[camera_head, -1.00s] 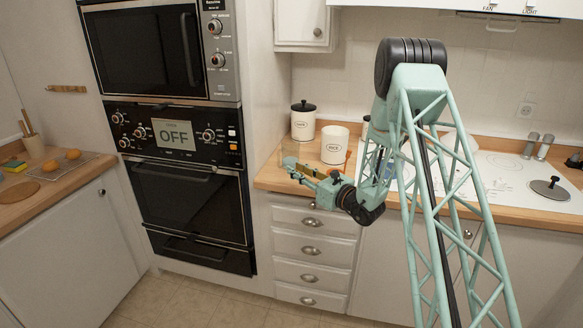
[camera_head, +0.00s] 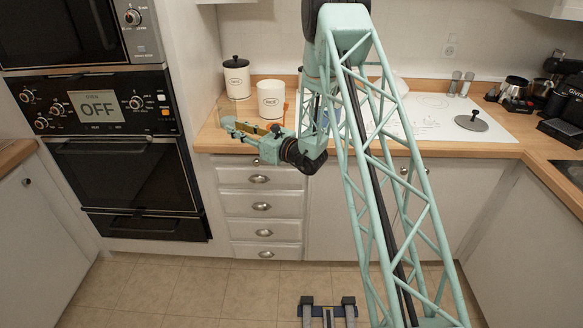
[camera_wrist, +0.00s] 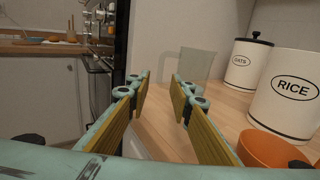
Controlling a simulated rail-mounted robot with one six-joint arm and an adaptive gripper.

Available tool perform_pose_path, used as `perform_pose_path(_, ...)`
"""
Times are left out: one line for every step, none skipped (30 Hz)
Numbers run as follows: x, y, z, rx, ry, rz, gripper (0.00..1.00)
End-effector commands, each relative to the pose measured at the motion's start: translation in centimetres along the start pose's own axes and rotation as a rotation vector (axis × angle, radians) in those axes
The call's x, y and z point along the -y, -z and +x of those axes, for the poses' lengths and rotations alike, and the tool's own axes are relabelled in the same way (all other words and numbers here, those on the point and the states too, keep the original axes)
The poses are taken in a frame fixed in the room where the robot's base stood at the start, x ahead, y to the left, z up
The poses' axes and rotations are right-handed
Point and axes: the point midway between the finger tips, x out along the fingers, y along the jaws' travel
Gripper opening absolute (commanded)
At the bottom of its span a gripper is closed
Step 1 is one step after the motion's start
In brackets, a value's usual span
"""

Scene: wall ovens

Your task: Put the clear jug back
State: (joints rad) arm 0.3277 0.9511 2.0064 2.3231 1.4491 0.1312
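A clear, see-through vessel that looks like the jug (camera_wrist: 203,66) stands on the counter in the wrist view, beyond my right-hand finger. Its outline is faint. In the head view it shows only as a faint shape (camera_head: 229,104) at the counter's left end, by my fingertips. My gripper (camera_wrist: 161,84) is open, with its two yellow-padded fingers apart and nothing between them. In the head view my gripper (camera_head: 232,124) is over the counter's front left part, pointing left. I cannot tell whether a finger touches the jug.
The oats canister (camera_wrist: 248,62), rice canister (camera_wrist: 285,95) and an orange bowl (camera_wrist: 268,150) stand right of my gripper. The wall oven (camera_head: 125,175) rises to the left.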

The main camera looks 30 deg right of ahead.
Motion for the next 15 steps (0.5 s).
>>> perform_pose_path(-0.2,-0.2,0.0,0.0,-0.004,-0.002,0.2)
perform_pose_path(-0.3,-0.3,0.1,0.0,-0.007,-0.004,0.2)
perform_pose_path(-0.5,-0.6,0.1,0.0,-0.013,-0.007,0.2)
perform_pose_path(-0.8,-0.8,0.1,0.0,-0.019,-0.01,0.2)
perform_pose_path(-1.1,-1.1,0.1,0.0,-0.026,-0.014,0.2)
perform_pose_path(-1.6,-1.6,0.2,-0.001,-0.038,-0.02,0.2)
perform_pose_path(-2.0,-2.1,0.2,-0.001,-0.048,-0.025,0.2)
perform_pose_path(-2.4,-2.5,0.3,-0.001,-0.059,-0.03,0.2)
perform_pose_path(-3.2,-3.1,0.3,-0.002,-0.077,-0.039,0.2)
perform_pose_path(-3.8,-3.6,0.3,-0.002,-0.09,-0.046,0.2)
perform_pose_path(-4.4,-4.2,0.3,-0.003,-0.105,-0.054,0.2)
perform_pose_path(-5.3,-4.9,0.3,-0.004,-0.126,-0.065,0.2)
perform_pose_path(-6.1,-5.5,0.3,-0.005,-0.144,-0.074,0.2)
perform_pose_path(-6.8,-6.2,0.3,-0.007,-0.16,-0.084,0.2)
perform_pose_path(-7.8,-6.9,0.2,-0.009,-0.185,-0.097,0.2)
